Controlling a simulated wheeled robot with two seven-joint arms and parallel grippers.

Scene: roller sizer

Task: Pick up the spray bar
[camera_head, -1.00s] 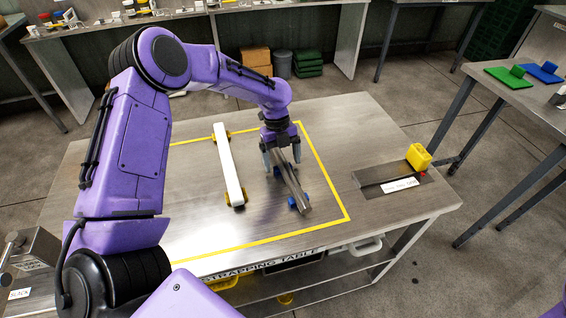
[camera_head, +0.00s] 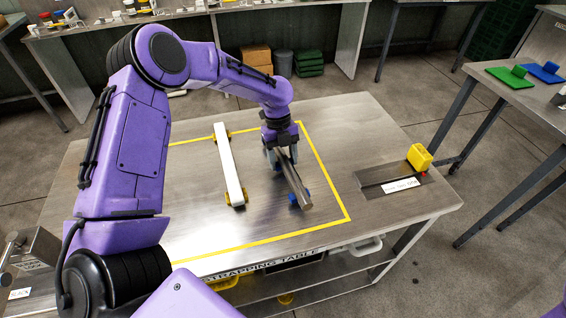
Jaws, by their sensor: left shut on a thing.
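The spray bar (camera_head: 294,183) looks like a grey metal bar and lies lengthwise on blue supports (camera_head: 293,199) inside the yellow outline on the strapping table. My left gripper (camera_head: 281,164) comes down from above and is shut on the bar near its far end. The gripper covers that far end, and I cannot tell whether the bar is lifted off its supports. My right gripper is out of view.
A white bar (camera_head: 229,165) rests on yellow supports just left of the spray bar. A plate with a yellow block (camera_head: 419,157) sits at the table's right. The table's front left (camera_head: 200,235) is clear.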

